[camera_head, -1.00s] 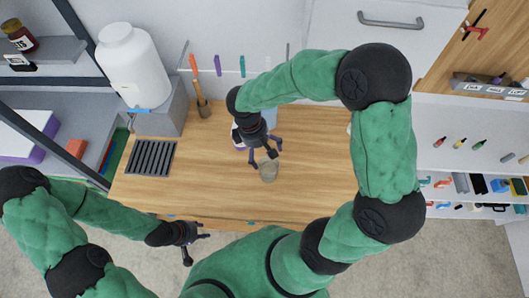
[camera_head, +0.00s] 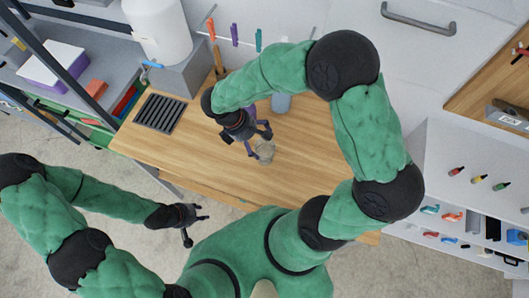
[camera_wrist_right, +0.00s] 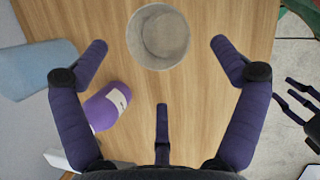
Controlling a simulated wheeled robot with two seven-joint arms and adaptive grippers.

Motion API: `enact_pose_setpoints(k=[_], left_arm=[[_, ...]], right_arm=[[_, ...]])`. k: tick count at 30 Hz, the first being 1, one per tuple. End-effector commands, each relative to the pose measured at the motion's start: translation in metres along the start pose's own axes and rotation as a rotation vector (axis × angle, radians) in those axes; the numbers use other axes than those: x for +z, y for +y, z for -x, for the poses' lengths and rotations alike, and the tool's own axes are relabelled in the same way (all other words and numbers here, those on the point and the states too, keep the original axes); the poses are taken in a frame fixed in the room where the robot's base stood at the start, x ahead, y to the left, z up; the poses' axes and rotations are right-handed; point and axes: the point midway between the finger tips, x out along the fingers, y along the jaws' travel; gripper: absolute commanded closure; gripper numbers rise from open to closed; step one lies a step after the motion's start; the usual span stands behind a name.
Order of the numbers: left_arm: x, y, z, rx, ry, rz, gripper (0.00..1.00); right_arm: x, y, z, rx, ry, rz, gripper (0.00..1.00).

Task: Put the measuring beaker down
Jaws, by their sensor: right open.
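The measuring beaker (camera_head: 264,151), a small grey translucent cup, stands on the wooden table. In the right wrist view the beaker (camera_wrist_right: 158,36) shows from above, near the top and centred between my spread fingers, with clear gaps on both sides. My right gripper (camera_head: 260,141) is open just behind the beaker; its fingers (camera_wrist_right: 155,55) hold nothing. My left gripper (camera_head: 196,222) is empty and its fingers look spread, off the table's front edge.
On the wooden table (camera_head: 310,165), a purple bottle (camera_wrist_right: 107,105) and a blue cylinder (camera_wrist_right: 35,70) lie or stand near my right gripper. A black grille (camera_head: 160,113) and a white canister (camera_head: 158,30) are at the left. The right part of the table is clear.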

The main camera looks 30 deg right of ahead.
Motion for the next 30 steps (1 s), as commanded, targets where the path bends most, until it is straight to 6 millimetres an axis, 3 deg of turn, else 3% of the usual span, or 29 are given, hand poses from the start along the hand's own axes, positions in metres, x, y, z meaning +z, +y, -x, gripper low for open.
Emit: enact_pose_setpoints(k=[3, 11, 19, 27, 28, 30], left_arm=[[0.0, -0.001, -0.004, 0.0, -0.001, 0.0, 0.6], [0.0, -0.002, -0.007, 0.0, -0.001, 0.0, 0.6], [0.0, -0.005, -0.014, 0.0, -0.001, 0.0, 0.6], [0.0, -0.005, -0.014, 0.0, -0.001, 0.0, 0.6], [0.0, -0.005, -0.014, 0.0, -0.001, 0.0, 0.6], [0.0, -0.005, -0.014, 0.0, -0.001, 0.0, 0.6]], right_arm=[[0.0, 0.0, -0.019, -0.003, -0.001, -0.002, 0.04], [0.0, -0.001, -0.036, -0.002, 0.0, -0.003, 0.04], [0.0, -0.002, -0.073, -0.003, 0.0, -0.003, 0.04], [0.0, -0.002, -0.078, 0.0, 0.001, -0.002, 0.04], [0.0, -0.002, -0.078, 0.0, 0.001, -0.002, 0.07], [0.0, -0.002, -0.078, -0.001, 0.001, -0.002, 0.27]])
